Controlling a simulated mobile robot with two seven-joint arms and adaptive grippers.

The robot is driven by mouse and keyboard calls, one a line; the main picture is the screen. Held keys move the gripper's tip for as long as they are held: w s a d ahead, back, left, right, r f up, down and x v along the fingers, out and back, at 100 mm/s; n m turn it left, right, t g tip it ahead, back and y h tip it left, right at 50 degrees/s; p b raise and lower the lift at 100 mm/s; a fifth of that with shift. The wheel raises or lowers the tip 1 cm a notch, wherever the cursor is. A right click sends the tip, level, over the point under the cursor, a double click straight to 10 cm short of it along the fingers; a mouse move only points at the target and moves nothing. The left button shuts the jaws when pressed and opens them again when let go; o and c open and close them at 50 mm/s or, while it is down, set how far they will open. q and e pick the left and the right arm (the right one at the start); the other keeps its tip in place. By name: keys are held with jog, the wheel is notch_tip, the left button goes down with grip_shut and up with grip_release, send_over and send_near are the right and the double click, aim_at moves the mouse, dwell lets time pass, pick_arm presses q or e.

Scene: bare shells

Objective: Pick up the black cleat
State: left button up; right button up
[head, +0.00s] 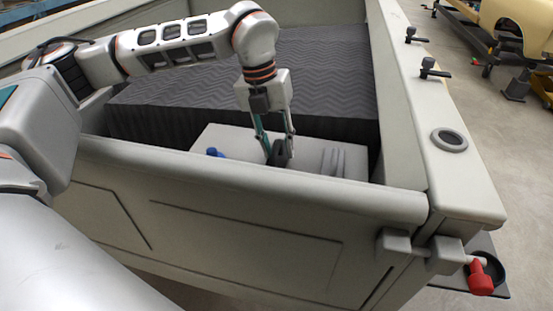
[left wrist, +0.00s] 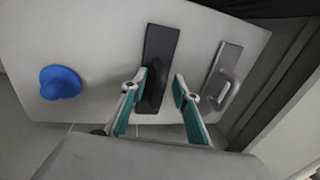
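The black cleat (left wrist: 160,62) is a dark raised piece on a narrow black plate, on a light grey board (left wrist: 105,40). In the head view the cleat (head: 280,156) shows low between my fingers, partly hidden by them. My left gripper (head: 277,150) points down over it from above. In the left wrist view my left gripper (left wrist: 160,84) is open, one finger to each side of the cleat, the left finger overlapping the plate's edge. I cannot tell whether either finger touches it. My right gripper is not in view.
A blue knob (left wrist: 60,82) sits left of the cleat and a grey handle on a plate (left wrist: 223,80) sits right of it. The light grey shell wall (head: 250,178) rises in front of the board. A dark ribbed block (head: 320,70) stands behind.

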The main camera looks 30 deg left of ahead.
pick_arm(q)
jog(key=shift+c, duration=0.4)
grip_shut()
jog(key=shift+r, duration=0.1)
